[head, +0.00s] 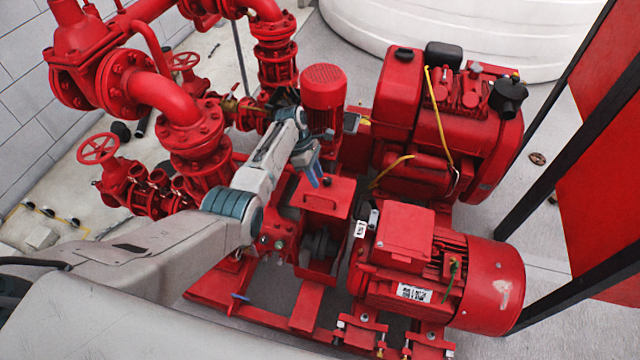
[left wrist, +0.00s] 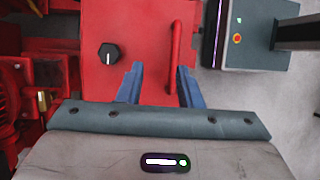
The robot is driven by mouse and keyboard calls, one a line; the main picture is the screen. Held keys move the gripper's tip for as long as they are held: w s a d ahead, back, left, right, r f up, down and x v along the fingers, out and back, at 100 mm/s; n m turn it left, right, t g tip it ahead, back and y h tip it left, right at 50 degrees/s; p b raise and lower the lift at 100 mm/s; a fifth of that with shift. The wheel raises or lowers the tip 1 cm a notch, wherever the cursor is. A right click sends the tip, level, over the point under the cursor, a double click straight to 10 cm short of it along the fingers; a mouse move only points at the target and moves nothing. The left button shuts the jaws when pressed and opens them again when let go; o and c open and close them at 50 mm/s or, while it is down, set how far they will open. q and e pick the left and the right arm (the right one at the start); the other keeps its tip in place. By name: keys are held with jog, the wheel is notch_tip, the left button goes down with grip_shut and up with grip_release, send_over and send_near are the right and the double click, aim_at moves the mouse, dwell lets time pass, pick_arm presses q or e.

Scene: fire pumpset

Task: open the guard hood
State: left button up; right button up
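The guard hood (head: 341,197) is a red box cover between the pump and the motor in the head view. Its top looks flat and lowered, and a grey coupling shows below its front edge. In the left wrist view the red hood top (left wrist: 105,22) carries a black knob (left wrist: 108,54) and a red bar handle (left wrist: 175,50). My left gripper (head: 314,172) is over the hood, its blue fingers pointing down at it. In the left wrist view its fingers (left wrist: 160,72) are apart, with the handle between their lines, nearer the right finger. Contact cannot be told. My right gripper is out of view.
The red motor (head: 440,275) stands right of the hood, and the red engine (head: 440,120) behind it. A small upright red motor (head: 323,92) stands close behind my left gripper. Red pipes and valves (head: 150,100) crowd the left.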

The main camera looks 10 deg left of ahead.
pick_arm(q)
jog(key=v, duration=0.5)
jog(key=shift+a+r+b, duration=0.15)
jog(key=shift+r+b, duration=0.15)
jog(key=shift+r, duration=0.05)
